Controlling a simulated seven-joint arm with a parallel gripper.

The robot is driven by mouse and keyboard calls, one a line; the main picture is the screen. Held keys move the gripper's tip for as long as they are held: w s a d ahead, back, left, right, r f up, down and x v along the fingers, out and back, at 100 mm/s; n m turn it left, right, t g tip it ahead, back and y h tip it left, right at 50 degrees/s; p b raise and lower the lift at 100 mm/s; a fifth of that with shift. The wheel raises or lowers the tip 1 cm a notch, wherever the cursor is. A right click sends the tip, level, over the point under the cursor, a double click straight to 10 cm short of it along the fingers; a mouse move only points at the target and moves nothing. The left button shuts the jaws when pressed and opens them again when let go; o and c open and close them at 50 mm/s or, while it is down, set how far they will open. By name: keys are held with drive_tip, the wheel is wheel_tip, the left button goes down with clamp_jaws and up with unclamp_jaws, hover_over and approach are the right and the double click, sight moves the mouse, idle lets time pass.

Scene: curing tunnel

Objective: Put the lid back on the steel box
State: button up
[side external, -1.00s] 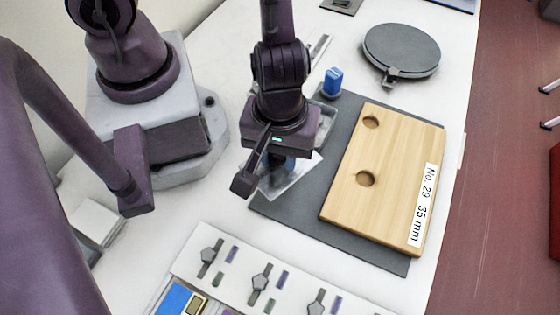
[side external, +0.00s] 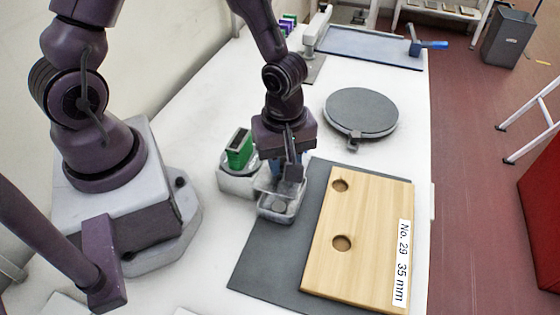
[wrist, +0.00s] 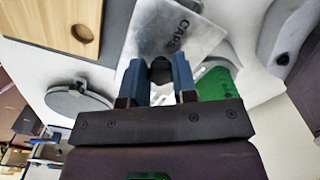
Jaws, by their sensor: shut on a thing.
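The steel box (side external: 278,213), small with a shiny rounded rim, stands at the left edge of the dark mat in the side view. My gripper (side external: 282,176) is right above it, pointing down. In the wrist view its two blue fingers (wrist: 159,68) are shut on a dark round knob (wrist: 160,73). A shiny grey plate marked CAPS, which looks like the lid (wrist: 178,32), lies beyond the fingertips. The fingers partly cover the box top and lid in the side view, so I cannot tell whether lid and box touch.
A green block on a pale base (side external: 239,152) stands close left of my gripper. A wooden board (side external: 365,235) with two holes lies on the dark mat (side external: 265,265). A round grey disc (side external: 361,112) is behind it.

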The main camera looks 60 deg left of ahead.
drive_tip(key=shift+f, duration=2.65)
drive_tip(key=shift+f, duration=0.2)
drive_tip(key=o, duration=1.5)
drive_tip(key=shift+r, duration=0.1)
drive_tip(key=shift+r, duration=3.45)
drive_tip(key=shift+c, duration=0.4)
clamp_jaws()
